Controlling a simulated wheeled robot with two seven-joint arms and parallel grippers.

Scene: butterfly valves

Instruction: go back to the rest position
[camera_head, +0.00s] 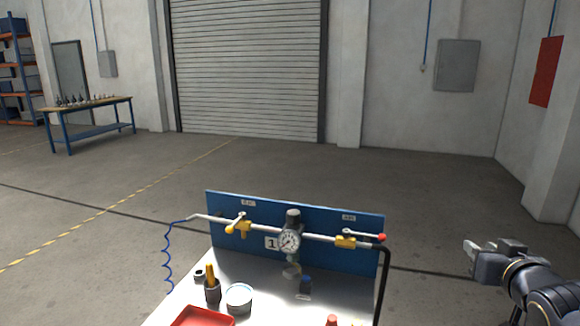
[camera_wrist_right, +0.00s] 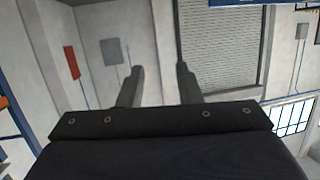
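My right gripper (camera_head: 470,252) is at the right of the head view, to the right of the bench and apart from it. In the right wrist view its two fingers (camera_wrist_right: 160,72) stand apart with nothing between them. My left gripper is not in view. The blue panel (camera_head: 330,220) carries a pipe with a round gauge (camera_head: 289,241). The left valve (camera_head: 243,229) is yellow, and its lever slants across the pipe to a yellow tip. The right valve (camera_head: 345,242) is yellow, and its lever lies nearly along the pipe with a red tip (camera_head: 381,238).
A black pipe (camera_head: 384,280) runs down the bench's right side. Floor around is clear.

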